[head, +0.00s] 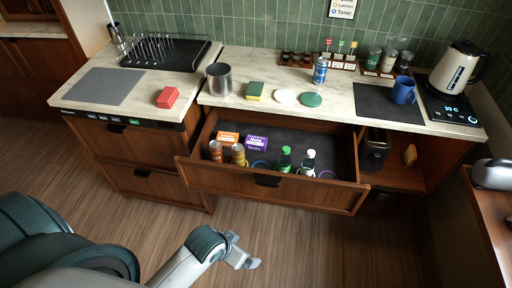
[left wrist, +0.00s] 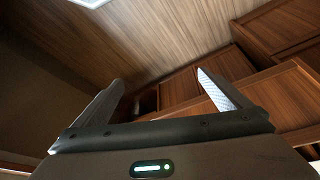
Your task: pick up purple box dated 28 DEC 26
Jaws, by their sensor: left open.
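A purple box (head: 257,142) lies in the open drawer (head: 270,183), toward its back left. Its label is too small for me to read a date. An orange box (head: 228,138) lies just left of it. My left gripper (head: 246,252) is low in front of the drawer, over the floor and well apart from the box. In the left wrist view the left gripper (left wrist: 160,79) is open, with nothing between its fingers. That view shows floor and wooden drawer fronts, not the box. My right gripper is not in view.
The drawer also holds brown-orange jars (head: 238,154) at left and two bottles (head: 285,160) in the middle. The counter above carries a steel canister (head: 218,79), a blue can (head: 320,71), a blue mug (head: 403,91) and a kettle (head: 459,68). The floor before the drawer is clear.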

